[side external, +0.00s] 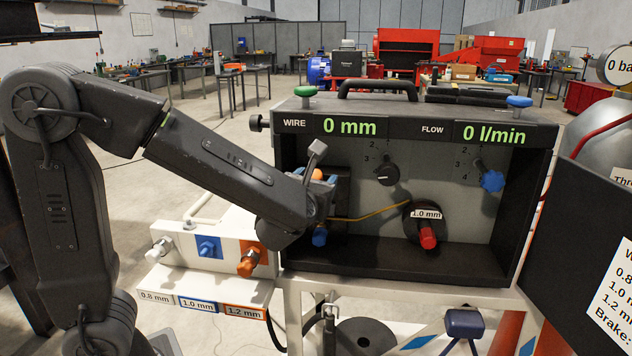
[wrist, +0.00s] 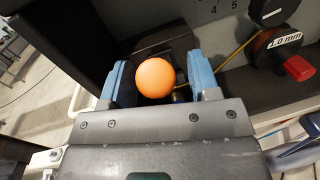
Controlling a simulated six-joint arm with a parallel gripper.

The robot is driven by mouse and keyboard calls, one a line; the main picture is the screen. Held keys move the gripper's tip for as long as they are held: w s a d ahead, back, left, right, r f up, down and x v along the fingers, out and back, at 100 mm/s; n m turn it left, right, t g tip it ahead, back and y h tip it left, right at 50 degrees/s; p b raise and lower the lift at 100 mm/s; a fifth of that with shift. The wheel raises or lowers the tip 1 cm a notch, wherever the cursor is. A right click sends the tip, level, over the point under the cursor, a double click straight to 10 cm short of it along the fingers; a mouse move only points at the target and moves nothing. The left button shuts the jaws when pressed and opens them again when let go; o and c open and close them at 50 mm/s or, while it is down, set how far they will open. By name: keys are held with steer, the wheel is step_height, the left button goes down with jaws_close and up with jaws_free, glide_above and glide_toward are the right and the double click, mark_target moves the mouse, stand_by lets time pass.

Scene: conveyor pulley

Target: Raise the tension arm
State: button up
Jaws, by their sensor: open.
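An orange ball knob (wrist: 155,78), which looks like the end of the tension arm, sits between the two blue fingers of my gripper (wrist: 158,82) in the wrist view. The fingers are open, with a visible gap on each side of the knob. In the side view my gripper (side external: 327,184) reaches into the left part of the black feeder box (side external: 400,266), and only the top of the orange knob (side external: 317,174) shows. The rest of the tension arm is hidden behind my gripper and wrist.
A yellow wire (side external: 370,215) runs from near my gripper to the spool with a red knob (side external: 428,237), labelled 1.0 mm. A black dial (side external: 387,172) and a blue valve knob (side external: 491,181) sit on the back panel. The displays read 0 mm and 0 l/min.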

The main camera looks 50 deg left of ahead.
jaws_close()
stand_by(0.6)
